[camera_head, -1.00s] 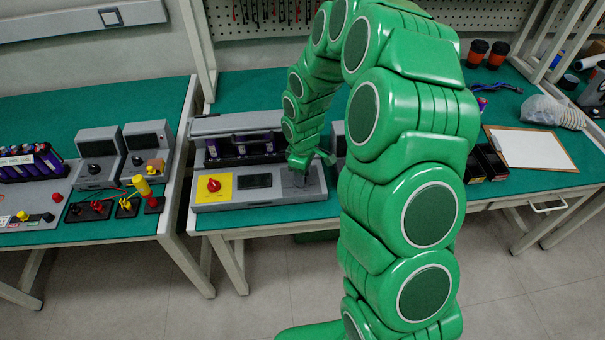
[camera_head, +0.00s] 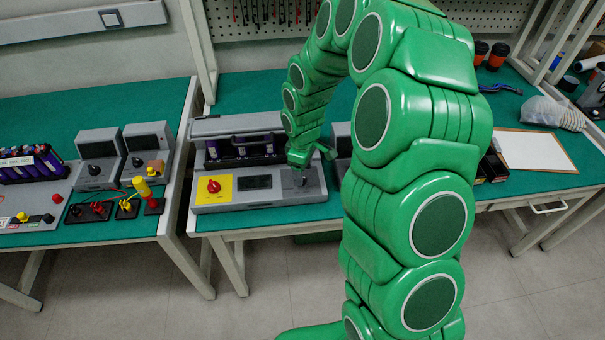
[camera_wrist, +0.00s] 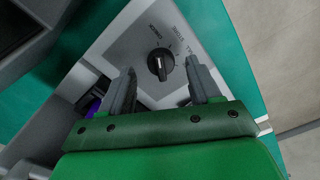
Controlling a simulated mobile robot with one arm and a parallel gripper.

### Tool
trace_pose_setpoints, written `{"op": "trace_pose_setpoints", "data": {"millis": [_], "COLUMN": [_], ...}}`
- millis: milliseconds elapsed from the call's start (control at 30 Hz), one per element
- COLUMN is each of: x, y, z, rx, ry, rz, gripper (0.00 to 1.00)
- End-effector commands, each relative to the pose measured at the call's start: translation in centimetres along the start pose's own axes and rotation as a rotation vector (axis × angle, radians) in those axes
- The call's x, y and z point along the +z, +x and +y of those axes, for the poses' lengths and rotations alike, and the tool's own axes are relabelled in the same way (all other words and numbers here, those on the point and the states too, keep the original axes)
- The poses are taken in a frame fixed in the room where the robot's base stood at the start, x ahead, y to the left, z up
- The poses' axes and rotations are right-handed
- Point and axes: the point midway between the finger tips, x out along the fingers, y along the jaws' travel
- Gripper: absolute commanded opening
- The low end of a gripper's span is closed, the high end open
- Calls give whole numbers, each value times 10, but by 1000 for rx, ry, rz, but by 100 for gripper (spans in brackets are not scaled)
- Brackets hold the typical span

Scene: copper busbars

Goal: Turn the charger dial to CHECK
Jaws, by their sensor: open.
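The charger dial (camera_wrist: 160,66) is a round black knob on a grey panel with small lettering around it. In the head view the dial (camera_head: 302,182) shows just below my gripper, at the right end of the charger's front panel (camera_head: 208,208). My gripper (camera_wrist: 160,72) is open and empty, its two grey fingers to either side of the dial in the wrist view. The fingers look apart from the knob; the remaining height is unclear.
A red knob on a yellow plate (camera_head: 213,186) and a dark display (camera_head: 255,182) sit left of the dial. Purple cells stand in the bay (camera_head: 245,146) behind. The left bench holds two grey meters (camera_head: 98,158) and leads. A clipboard (camera_head: 535,150) lies to the right.

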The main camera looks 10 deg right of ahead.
Motion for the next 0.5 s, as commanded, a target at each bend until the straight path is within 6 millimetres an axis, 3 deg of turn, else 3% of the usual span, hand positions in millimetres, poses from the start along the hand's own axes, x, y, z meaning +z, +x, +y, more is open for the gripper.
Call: {"op": "trace_pose_setpoints", "data": {"millis": [300,500], "x": [-1,0], "y": [-44,-52], "z": [1,0], "rx": [4,-1], "ry": [-1,-1], "rz": [3,-2], "gripper": [62,62]}}
